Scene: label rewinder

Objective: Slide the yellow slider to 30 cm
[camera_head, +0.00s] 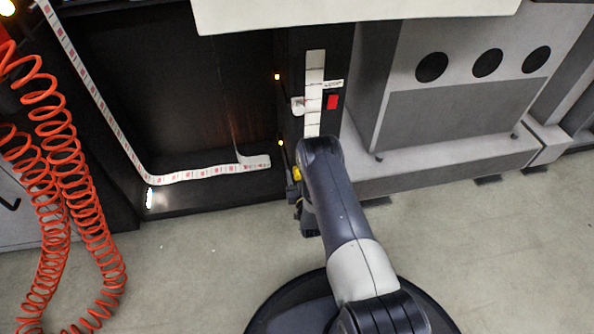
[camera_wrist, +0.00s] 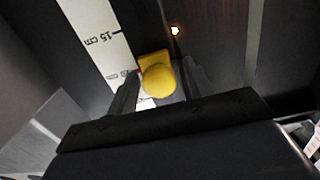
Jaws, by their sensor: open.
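The yellow slider (camera_wrist: 158,79) has a round knob on a square yellow plate. My gripper (camera_wrist: 158,90) has one dark finger on each side of the knob; contact cannot be told. In the head view a small part of the yellow slider (camera_head: 297,174) shows beside my gripper (camera_head: 298,188), low on the dark column. My arm hides the lower part of the scale strip (camera_head: 315,70) there.
A white slider (camera_head: 298,106) and a red switch (camera_head: 332,102) are on the column above. A printed label strip (camera_head: 200,174) runs at left, and orange coiled hoses (camera_head: 75,190) hang further left. A grey cabinet (camera_head: 460,90) stands at right. The floor (camera_head: 200,270) in front is clear.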

